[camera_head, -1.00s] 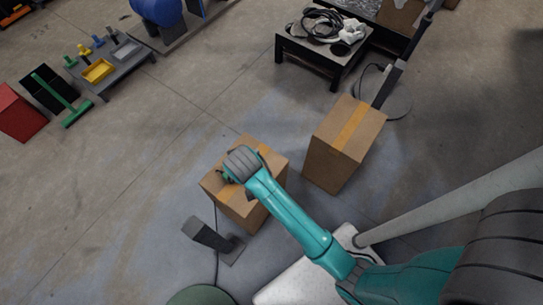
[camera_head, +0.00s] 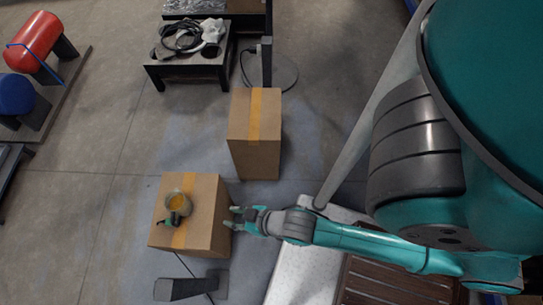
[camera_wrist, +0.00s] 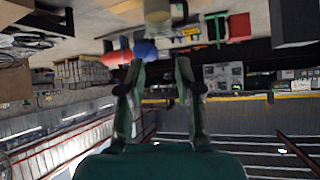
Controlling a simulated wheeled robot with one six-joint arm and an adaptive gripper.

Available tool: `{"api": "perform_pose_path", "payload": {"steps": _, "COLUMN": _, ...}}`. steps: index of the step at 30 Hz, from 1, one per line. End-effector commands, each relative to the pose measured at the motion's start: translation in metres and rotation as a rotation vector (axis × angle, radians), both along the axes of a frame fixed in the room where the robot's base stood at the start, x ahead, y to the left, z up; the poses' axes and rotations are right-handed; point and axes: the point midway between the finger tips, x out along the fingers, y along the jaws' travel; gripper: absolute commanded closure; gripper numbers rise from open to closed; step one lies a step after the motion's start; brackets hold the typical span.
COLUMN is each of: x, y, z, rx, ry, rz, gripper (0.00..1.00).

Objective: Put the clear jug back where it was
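The clear jug (camera_head: 178,203), with a yellowish inside and a dark green handle, stands on top of the front cardboard box (camera_head: 207,205), left of the box's middle. My gripper (camera_head: 234,217) is at the box's right edge, apart from the jug, with its fingers pointing left towards it. Its two fingers are spread with nothing between them. In the wrist view a pale, blurred shape that looks like the jug (camera_wrist: 158,14) shows at the top, beyond the open fingertips (camera_wrist: 159,66).
A second cardboard box (camera_head: 255,135) stands behind. A black table (camera_head: 188,68) with coiled cables is at the back, next to a stand with a round base (camera_head: 270,73). A dark grey device (camera_head: 190,287) stands in front of the front box. The floor on the left is largely clear.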

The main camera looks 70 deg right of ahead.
Motion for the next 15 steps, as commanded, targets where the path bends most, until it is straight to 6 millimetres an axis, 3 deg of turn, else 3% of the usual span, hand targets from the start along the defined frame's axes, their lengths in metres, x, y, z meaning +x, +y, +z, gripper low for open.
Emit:
{"api": "perform_pose_path", "payload": {"steps": 1, "x": -0.019, "y": -0.002, "z": 0.009, "rx": -0.003, "ry": -0.024, "rz": 0.002, "gripper": 0.66}}
{"api": "perform_pose_path", "payload": {"steps": 9, "x": -0.089, "y": -0.009, "z": 0.08, "rx": -0.025, "ry": -0.21, "rz": 0.007, "gripper": 0.66}}
{"api": "perform_pose_path", "payload": {"steps": 15, "x": -0.123, "y": -0.013, "z": 0.133, "rx": -0.047, "ry": -0.323, "rz": 0.0, "gripper": 0.66}}
